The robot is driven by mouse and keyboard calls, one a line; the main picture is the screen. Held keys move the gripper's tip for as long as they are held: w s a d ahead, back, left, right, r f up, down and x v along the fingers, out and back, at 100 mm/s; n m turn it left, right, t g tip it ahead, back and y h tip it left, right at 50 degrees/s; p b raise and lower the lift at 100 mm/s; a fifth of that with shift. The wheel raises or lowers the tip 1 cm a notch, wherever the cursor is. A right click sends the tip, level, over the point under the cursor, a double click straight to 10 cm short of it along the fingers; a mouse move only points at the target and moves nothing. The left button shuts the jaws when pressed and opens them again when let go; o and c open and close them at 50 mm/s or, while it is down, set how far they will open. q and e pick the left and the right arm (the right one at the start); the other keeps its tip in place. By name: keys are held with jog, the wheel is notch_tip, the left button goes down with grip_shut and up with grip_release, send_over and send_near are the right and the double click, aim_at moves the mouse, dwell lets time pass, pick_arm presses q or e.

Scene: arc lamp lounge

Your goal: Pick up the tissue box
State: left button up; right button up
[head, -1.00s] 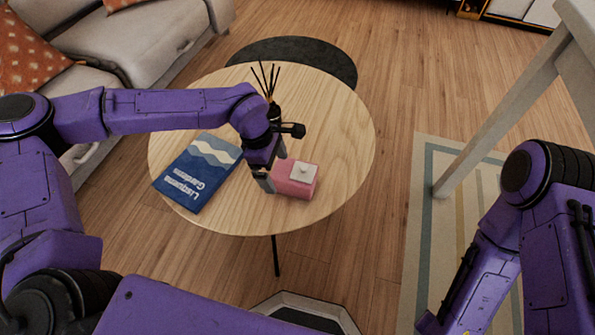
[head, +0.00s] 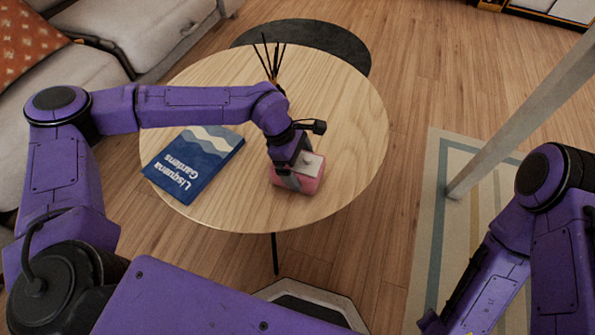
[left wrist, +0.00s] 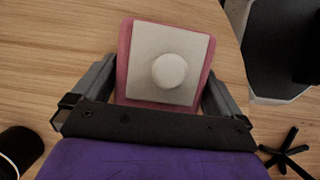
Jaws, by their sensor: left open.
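The pink tissue box (head: 308,184) has a pale top with a round white tuft and stands on the round wooden table (head: 340,110), near its front right edge. It also shows in the left wrist view (left wrist: 123,62), where its pale top (left wrist: 150,65) lies ahead of and between the fingers. My left gripper (head: 298,180) is open and is over the box, with a finger on its near left side. In the left wrist view the fingers of my left gripper (left wrist: 158,95) stand on either side of the box. My right arm is at the lower right; its gripper is not seen.
A blue book (head: 195,162) lies on the table left of the box. A dark reed diffuser (head: 272,70) stands behind, partly hidden by my left arm. A grey sofa (head: 140,40) is at the upper left. A pale slanted leg (head: 520,130) stands on the striped rug (head: 440,210) at right.

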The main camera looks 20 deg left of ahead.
pick_arm(q)
jog(key=shift+r, duration=0.15)
jog(key=c, duration=0.9)
